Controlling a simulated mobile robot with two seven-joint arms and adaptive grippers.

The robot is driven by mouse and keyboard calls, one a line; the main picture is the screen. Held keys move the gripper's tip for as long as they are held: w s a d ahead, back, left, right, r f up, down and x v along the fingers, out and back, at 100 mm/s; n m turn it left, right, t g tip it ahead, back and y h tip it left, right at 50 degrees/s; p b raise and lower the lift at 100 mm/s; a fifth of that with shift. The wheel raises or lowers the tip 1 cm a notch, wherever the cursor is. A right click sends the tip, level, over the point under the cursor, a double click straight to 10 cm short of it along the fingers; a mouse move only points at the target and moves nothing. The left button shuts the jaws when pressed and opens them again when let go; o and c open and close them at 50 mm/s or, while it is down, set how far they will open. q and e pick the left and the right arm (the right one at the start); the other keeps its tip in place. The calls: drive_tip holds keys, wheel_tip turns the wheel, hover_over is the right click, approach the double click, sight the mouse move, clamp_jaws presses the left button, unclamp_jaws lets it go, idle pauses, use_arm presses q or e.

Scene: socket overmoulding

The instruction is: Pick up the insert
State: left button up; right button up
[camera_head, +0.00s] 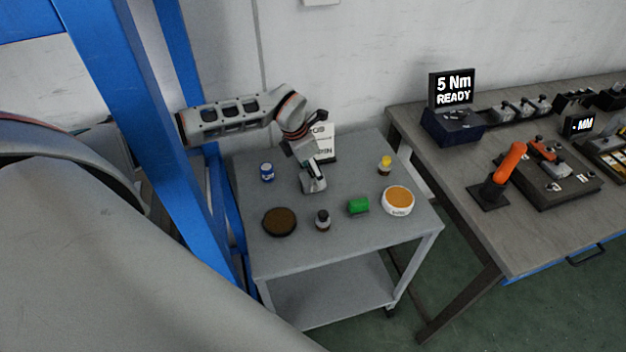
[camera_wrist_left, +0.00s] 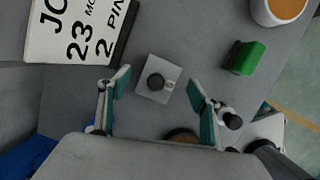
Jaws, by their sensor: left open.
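What looks like the insert is a small light-grey square plate with a dark round knob or post on top; it lies on the grey cart top (camera_head: 350,235), and the plate also shows in the left wrist view (camera_wrist_left: 143,91). My left gripper (camera_wrist_left: 158,84) is open and empty, its two teal-lined fingers apart on either side of the plate in that view. In the head view my left gripper (camera_head: 313,171) reaches down over the cart's middle and partly covers this spot. I cannot tell the exact height gap. My right gripper is not in view.
A white job sign (camera_head: 323,141) stands behind the gripper. Around it are a blue jar (camera_head: 267,172), brown disc (camera_head: 280,222), dark bottle (camera_head: 323,220), green block (camera_head: 358,206), orange-topped tub (camera_head: 398,200) and yellow-capped bottle (camera_head: 385,166). A workbench (camera_head: 530,230) stands right.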

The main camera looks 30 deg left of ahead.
use_arm(q)
drive_tip(key=shift+w+f, duration=0.1)
drive_tip(key=shift+f, duration=0.15)
clamp_jaws()
drive_tip(key=shift+r, duration=0.2)
